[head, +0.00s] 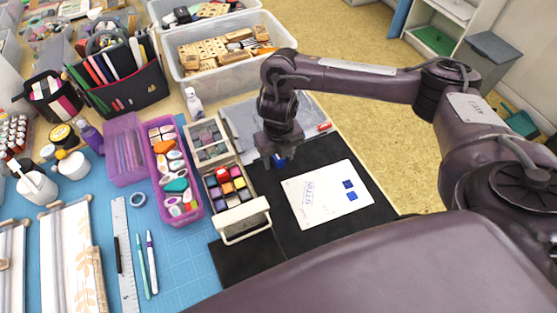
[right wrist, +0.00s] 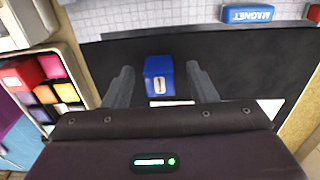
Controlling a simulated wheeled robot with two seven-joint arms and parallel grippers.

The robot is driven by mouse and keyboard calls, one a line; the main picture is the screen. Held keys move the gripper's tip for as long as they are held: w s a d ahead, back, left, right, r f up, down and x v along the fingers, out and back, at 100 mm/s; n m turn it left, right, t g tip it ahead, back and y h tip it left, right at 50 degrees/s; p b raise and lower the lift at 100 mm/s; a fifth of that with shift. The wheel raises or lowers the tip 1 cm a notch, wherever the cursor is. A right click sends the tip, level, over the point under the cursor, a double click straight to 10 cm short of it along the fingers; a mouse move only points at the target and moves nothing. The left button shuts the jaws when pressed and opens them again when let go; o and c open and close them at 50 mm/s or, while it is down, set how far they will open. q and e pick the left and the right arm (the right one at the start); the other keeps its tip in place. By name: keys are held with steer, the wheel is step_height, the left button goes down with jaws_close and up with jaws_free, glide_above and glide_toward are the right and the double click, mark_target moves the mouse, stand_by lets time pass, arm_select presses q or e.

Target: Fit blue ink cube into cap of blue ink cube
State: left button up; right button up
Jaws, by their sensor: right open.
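A blue ink cube (right wrist: 159,77) with a pale mark on its face sits on the black mat in the right wrist view. My right gripper (right wrist: 160,68) is open, with one finger on each side of the cube and a visible gap on both sides. In the head view, my right gripper (head: 279,158) points down at the mat beside the white sheet, and a bit of blue shows at its fingertips. I cannot tell whether this blue piece is the cube alone or includes its cap. No separate cap can be made out. My left gripper is not in view.
A white sheet (head: 318,210) with two blue squares lies on the black mat (head: 290,238). A wooden box (head: 215,191) of several coloured ink cubes stands left of it. A blue magnet bar (right wrist: 248,13) lies on the grid board. The mat's front is clear.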

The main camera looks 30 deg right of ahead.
mark_target(278, 157)
steer(key=c, duration=1.1)
steer(key=shift+r, duration=0.15)
step_height(278, 157, up, 20)
steer(key=p, duration=0.6)
steer(key=shift+m, duration=0.3)
